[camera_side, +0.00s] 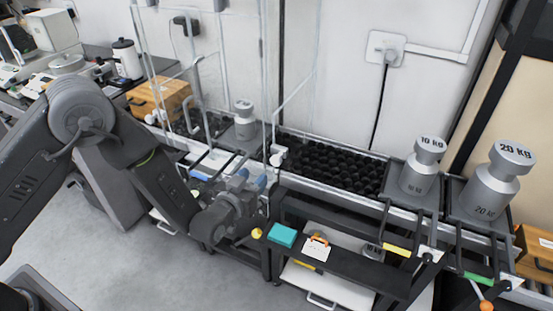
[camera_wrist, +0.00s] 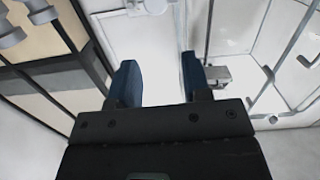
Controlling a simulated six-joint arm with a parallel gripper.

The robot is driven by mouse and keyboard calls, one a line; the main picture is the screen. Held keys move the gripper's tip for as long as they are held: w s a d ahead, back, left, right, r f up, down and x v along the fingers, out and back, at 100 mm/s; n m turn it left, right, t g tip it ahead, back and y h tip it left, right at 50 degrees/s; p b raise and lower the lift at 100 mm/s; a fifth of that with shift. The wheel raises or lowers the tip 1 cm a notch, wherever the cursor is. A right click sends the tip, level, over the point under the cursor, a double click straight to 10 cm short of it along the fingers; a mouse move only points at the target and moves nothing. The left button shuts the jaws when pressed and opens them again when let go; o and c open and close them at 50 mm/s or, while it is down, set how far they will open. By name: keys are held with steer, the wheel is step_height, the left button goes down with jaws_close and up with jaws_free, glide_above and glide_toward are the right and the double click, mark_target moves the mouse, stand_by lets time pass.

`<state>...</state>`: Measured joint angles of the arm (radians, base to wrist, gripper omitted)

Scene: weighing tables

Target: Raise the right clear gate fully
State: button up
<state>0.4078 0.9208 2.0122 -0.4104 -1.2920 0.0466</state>
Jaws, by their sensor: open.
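Clear gate panels with thin pale frames stand over the roller line in the side view. The right clear gate (camera_side: 292,72) hangs just right of centre, with a bent white bar and a white knob at its lower end. My gripper (camera_side: 252,180) is low in front of the panels, left of that knob. In the wrist view my gripper (camera_wrist: 157,82) shows two blue fingers spread apart with nothing between them. Clear framed panels are to the right of the fingers there. I cannot tell which one is the right gate, or how high it is.
A 10 KG weight (camera_side: 420,168) and a 20 KG weight (camera_side: 490,183) stand at the right. A smaller weight (camera_side: 245,121) stands behind the panels. Black rollers (camera_side: 335,166) run between. A black shelf (camera_side: 340,262) with a teal block (camera_side: 282,235) lies in front.

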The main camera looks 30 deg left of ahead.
mark_target(275, 161)
steer(key=shift+t, duration=0.5)
steer(key=w+f, duration=0.1)
steer(key=w, duration=0.3)
steer(key=w+f, duration=0.1)
steer(key=w, duration=0.3)
steer(key=w+f, duration=0.1)
steer(key=w, duration=0.3)
steer(key=shift+w+d, duration=0.2)
steer(key=shift+w, duration=0.1)
steer(key=shift+c, duration=0.4)
jaws_close()
